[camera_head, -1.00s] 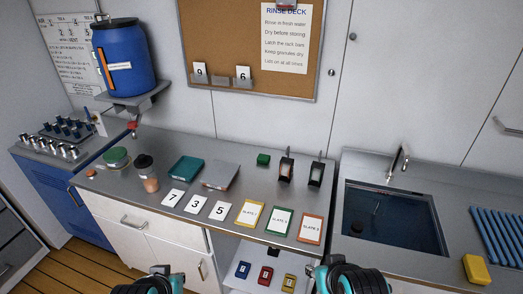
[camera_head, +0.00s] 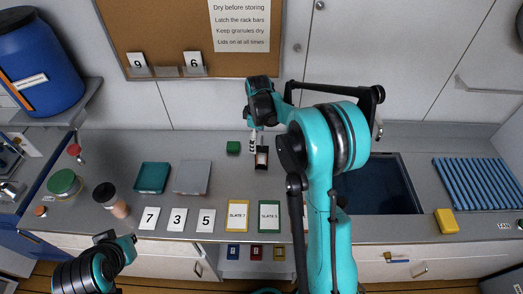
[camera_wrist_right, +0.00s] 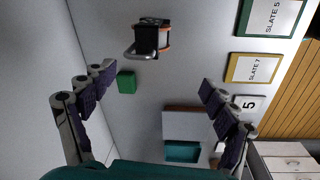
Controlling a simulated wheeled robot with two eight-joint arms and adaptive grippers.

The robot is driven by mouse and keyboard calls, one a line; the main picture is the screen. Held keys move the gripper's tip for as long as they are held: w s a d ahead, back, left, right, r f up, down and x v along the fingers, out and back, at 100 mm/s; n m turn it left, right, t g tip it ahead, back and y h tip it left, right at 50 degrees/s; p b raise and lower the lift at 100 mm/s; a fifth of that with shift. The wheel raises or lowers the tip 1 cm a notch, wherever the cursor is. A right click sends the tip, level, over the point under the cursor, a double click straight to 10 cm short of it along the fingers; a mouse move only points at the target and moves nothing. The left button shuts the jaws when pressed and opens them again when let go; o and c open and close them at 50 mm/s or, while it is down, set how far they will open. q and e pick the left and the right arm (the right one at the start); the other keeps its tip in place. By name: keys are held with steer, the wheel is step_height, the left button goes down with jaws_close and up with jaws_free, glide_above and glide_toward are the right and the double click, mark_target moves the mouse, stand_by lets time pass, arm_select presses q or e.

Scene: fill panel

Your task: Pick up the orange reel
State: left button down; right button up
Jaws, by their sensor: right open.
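A small dark reel (camera_head: 262,158) with orange edges and a light handle stands at the back of the counter, right of a green block (camera_head: 233,147). In the right wrist view the reel (camera_wrist_right: 150,40) lies beyond the fingertips, towards the top of the picture. My right gripper (camera_head: 252,142) is above the counter just behind and left of the reel. The second, similar holder seen earlier is hidden behind my right arm. My left gripper (camera_head: 128,246) is low at the front left; its jaws are unclear.
Slates and number cards (camera_head: 178,220) line the counter's front. A teal tray (camera_head: 152,177), a grey box (camera_head: 192,177) and jars stand left. A sink (camera_head: 385,185), a yellow block (camera_head: 446,221) and a blue rack (camera_head: 478,183) lie right. A corkboard hangs behind.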

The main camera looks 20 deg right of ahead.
steer(key=n+g+p, duration=0.1)
steer(key=n+p, duration=0.1)
glide_above(262, 149)
steer(key=f, duration=0.4)
steer(key=shift+w+a+f, duration=0.1)
steer(key=shift+w+a, duration=0.2)
steer(key=shift+w, duration=0.05)
steer(key=shift+d+f, duration=0.15)
steer(key=shift+f, duration=0.2)
steer(key=f, duration=0.5)
steer(key=f+b, duration=0.1)
steer(key=f, duration=0.2)
steer(key=shift+s+d, duration=0.1)
steer(key=shift+s, duration=0.2)
arm_select(q)
steer(key=shift+r, duration=0.9)
arm_select(e)
steer(key=c, duration=1.4)
